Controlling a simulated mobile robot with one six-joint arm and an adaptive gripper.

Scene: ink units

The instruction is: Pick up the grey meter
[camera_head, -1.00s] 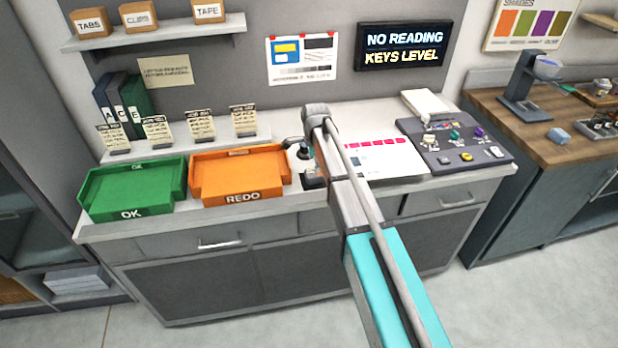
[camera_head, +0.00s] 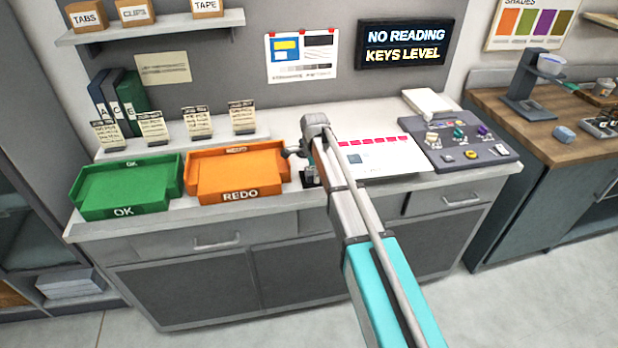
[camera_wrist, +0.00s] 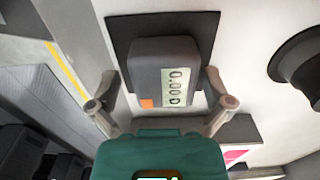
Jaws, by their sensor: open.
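The grey meter (camera_wrist: 172,76) is in the wrist view, a dark block with a pale display reading 0.00 and a small orange patch. It rests on a black mat (camera_wrist: 122,32). My gripper (camera_wrist: 160,78) is open, with one finger on each side of the meter. Gaps show between the fingers and its sides, and it is not held. In the head view my gripper (camera_head: 296,156) is low over the counter, left of the printed sheet. There my arm hides the meter, and only a dark edge of the mat (camera_head: 308,178) shows.
An orange REDO tray (camera_head: 240,194) stands just left of my gripper, with a green OK tray (camera_head: 124,212) beyond it. A round black object (camera_wrist: 300,72) is at the wrist view's right.

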